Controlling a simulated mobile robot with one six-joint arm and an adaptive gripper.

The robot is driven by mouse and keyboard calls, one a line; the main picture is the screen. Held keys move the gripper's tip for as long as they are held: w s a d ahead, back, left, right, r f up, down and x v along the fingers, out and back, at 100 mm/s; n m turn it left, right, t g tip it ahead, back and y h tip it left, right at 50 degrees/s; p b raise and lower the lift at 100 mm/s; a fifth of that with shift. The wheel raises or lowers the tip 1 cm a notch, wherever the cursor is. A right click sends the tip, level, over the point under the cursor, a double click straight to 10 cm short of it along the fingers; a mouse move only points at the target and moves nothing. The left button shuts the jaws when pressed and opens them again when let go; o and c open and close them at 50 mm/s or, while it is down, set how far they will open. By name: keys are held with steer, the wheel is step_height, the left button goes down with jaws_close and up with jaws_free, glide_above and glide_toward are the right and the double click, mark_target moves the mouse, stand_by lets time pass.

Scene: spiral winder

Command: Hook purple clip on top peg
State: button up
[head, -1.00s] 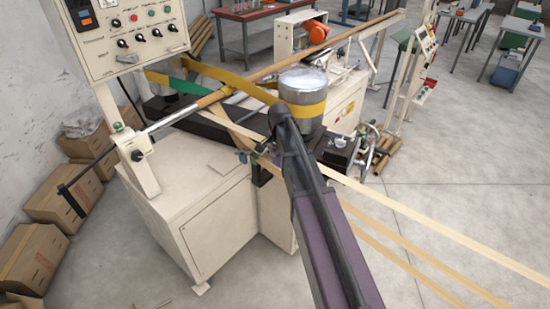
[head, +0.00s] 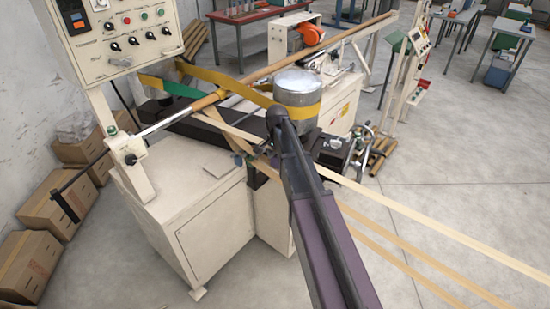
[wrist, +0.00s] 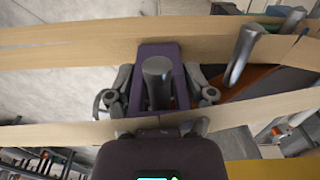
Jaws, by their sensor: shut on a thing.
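The purple clip (wrist: 160,48) is a rectangular frame in the middle of the wrist view. My gripper (wrist: 159,97) is shut on it, with one grey finger at each side. A grey round-ended peg (wrist: 158,70) shows within the clip's outline. I cannot tell whether it passes through the clip or only lies in line with it. Two more grey pegs (wrist: 243,50) (wrist: 291,18) stand to the upper right. In the head view my arm hides the gripper, the clip and most of the pegs.
Pale paper strips (wrist: 60,134) cross close above and below the clip; they run off to the right in the head view (head: 440,240). A metal drum with a yellow band (head: 298,88) stands behind my arm. The white winder cabinet (head: 215,235) is at left.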

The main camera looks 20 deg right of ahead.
steer(key=o, duration=1.1)
steer(key=shift+s+a+r, duration=0.1)
steer(key=shift+r, duration=0.05)
steer(key=shift+s+a+r+p, duration=0.25)
steer(key=shift+a+p, duration=0.05)
steer(key=shift+p, duration=0.1)
steer(key=s+a+f+b, duration=0.1)
steer(key=s+a, duration=0.3)
steer(key=a, duration=0.8)
steer(key=s+a+f+b, duration=0.2)
steer(key=s+a, duration=0.3)
steer(key=a, duration=0.7)
steer(key=shift+a+f, duration=0.15)
steer(key=shift+a, duration=0.2)
steer(key=shift+s, duration=0.1)
